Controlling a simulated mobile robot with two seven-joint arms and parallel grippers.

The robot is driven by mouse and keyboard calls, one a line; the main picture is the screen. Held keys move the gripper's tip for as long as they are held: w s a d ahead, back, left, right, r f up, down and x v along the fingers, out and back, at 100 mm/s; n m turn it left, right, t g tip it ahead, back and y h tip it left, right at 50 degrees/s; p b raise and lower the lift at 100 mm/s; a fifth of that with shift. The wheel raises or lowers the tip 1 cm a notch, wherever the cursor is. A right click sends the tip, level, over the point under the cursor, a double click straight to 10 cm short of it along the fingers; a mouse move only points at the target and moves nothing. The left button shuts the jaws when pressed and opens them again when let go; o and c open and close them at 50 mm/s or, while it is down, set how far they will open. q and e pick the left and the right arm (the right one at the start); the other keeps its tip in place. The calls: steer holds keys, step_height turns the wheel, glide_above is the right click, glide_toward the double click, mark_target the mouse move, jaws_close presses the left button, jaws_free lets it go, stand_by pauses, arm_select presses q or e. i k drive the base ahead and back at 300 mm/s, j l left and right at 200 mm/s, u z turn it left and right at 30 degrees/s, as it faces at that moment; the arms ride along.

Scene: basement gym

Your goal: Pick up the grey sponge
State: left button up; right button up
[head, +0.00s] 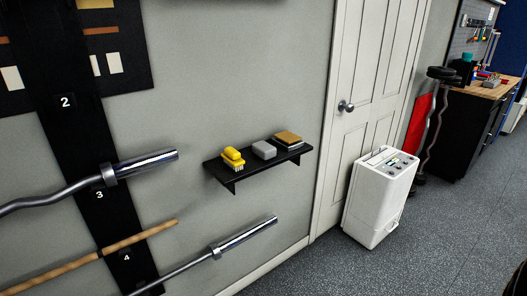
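The grey sponge (264,150) is a small grey block. It lies on a black wall shelf (243,169), in the middle of the row of things there. A yellow brush (233,158) with pale bristles is just left of it. A dark item with a tan top (287,138) is just right of it. Neither of my grippers shows in the head view.
Barbells and a wooden bar (140,237) stick out from a black numbered rack on the wall at left. A white dehumidifier-like unit (380,195) stands on the floor in front of the white door (366,90). A workbench (485,88) is at the far right. The speckled floor (420,245) at lower right is mostly clear.

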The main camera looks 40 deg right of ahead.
mark_target(265, 150)
steer(key=z, duration=1.35)
steer(key=i+l+u, duration=0.25)
steer(key=i+l, duration=0.15)
steer(key=l, duration=0.25)
steer(key=i+l+u, duration=0.1)
steer(key=l, duration=0.3)
steer(key=i+l+u, duration=0.1)
steer(key=i+l, duration=0.15)
steer(key=i+l+u, duration=0.1)
steer(key=l, duration=0.4)
steer(key=i, duration=0.05)
